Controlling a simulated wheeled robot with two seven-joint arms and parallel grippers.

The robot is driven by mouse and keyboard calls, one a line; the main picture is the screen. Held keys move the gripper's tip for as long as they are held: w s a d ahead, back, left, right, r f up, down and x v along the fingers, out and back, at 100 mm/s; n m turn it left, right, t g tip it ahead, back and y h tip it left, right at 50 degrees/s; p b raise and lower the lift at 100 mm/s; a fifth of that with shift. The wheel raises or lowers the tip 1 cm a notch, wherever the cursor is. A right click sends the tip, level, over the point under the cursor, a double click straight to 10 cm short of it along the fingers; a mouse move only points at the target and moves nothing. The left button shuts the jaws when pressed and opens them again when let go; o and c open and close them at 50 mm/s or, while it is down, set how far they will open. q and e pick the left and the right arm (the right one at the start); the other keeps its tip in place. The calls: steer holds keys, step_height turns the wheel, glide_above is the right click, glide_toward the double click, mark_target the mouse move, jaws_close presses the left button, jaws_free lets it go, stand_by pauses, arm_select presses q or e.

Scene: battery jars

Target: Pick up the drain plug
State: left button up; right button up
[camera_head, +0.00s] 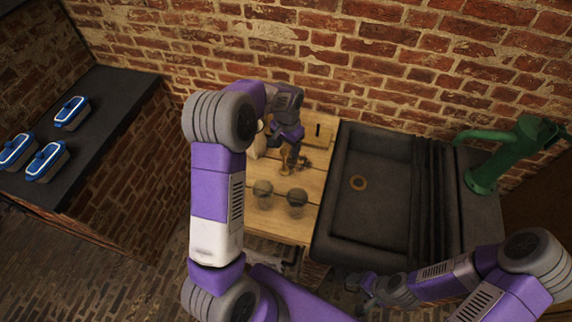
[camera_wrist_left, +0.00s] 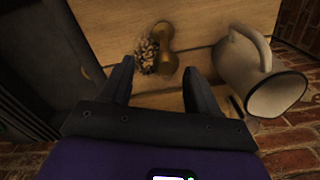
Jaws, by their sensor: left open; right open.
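A brass piece with a wide round end and a narrow waist, which looks like the drain plug (camera_wrist_left: 165,36), lies on the wooden worktop in the left wrist view. A bumpy brown clump (camera_wrist_left: 146,55) sits right beside it. My left gripper (camera_wrist_left: 158,68) is open, with its fingers on either side of the near part of both things and nothing visibly gripped. In the head view my left gripper (camera_head: 291,163) is low over the worktop, partly hiding the brass piece. My right gripper (camera_head: 368,288) is open and empty below the sink's front edge.
A cream jug (camera_wrist_left: 258,72) stands close to the left gripper. A green pump (camera_head: 497,160) stands right; blue-lidded boxes (camera_head: 72,111) are left.

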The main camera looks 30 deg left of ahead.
arm_select(q)
glide_above(284, 170)
steer(key=f, duration=0.5)
steer(key=shift+w+a+f, duration=0.15)
steer(key=shift+w+f, duration=0.15)
steer(key=shift+f, duration=0.1)
jaws_close()
